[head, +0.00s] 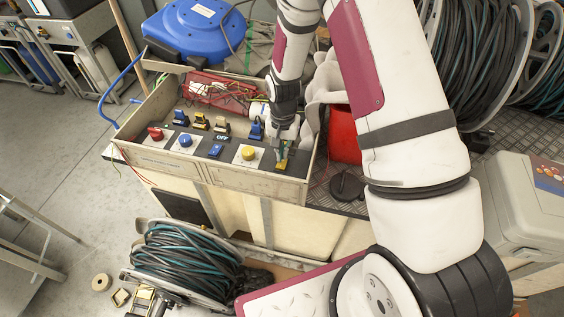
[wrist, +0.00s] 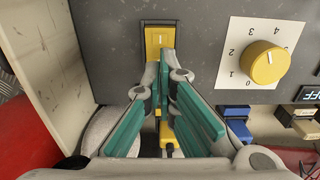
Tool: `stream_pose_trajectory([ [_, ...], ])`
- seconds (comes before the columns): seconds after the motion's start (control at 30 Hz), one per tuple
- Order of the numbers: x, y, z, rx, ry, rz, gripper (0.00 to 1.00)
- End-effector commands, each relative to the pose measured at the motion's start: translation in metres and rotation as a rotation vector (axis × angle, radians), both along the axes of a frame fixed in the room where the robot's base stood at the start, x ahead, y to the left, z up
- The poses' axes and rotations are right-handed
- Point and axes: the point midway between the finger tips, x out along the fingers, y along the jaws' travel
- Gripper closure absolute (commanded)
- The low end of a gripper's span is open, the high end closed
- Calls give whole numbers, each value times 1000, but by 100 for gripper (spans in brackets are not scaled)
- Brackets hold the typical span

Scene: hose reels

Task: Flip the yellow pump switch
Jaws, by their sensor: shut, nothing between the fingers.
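The yellow pump switch (wrist: 160,38) is a rocker in a dark frame on the grey panel, with a pale line mark on its visible face. In the wrist view its lower part is hidden behind my fingertips. In the head view a yellow strip of it (head: 282,160) shows at the panel's right end. My gripper (wrist: 165,68) is shut and empty, its fingertips at the switch; I cannot tell whether they touch it. In the head view my gripper (head: 281,145) points down at the switch. A yellow dial knob (wrist: 265,62) sits to the right in the wrist view.
The panel lies in an open box (head: 160,160) with raised walls, one close beside my gripper. Red (head: 155,134) and blue (head: 185,140) knobs and several levers share it. A red bucket (head: 345,135) stands right of the box. Hose reels (head: 480,60) stand at upper right.

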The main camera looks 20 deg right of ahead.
Motion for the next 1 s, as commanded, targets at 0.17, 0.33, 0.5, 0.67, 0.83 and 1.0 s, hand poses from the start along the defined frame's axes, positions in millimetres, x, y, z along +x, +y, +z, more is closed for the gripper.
stream_pose_trajectory([
  [0.17,0,0,15,-1,-1,1,100],
  [0.33,-1,0,27,0,0,0,100],
  [0.5,-1,0,39,0,-1,-1,100],
  [0.67,-1,0,50,0,0,-1,100],
  [0.83,0,0,57,0,0,-1,100],
  [1.0,0,0,57,1,1,-1,100],
])
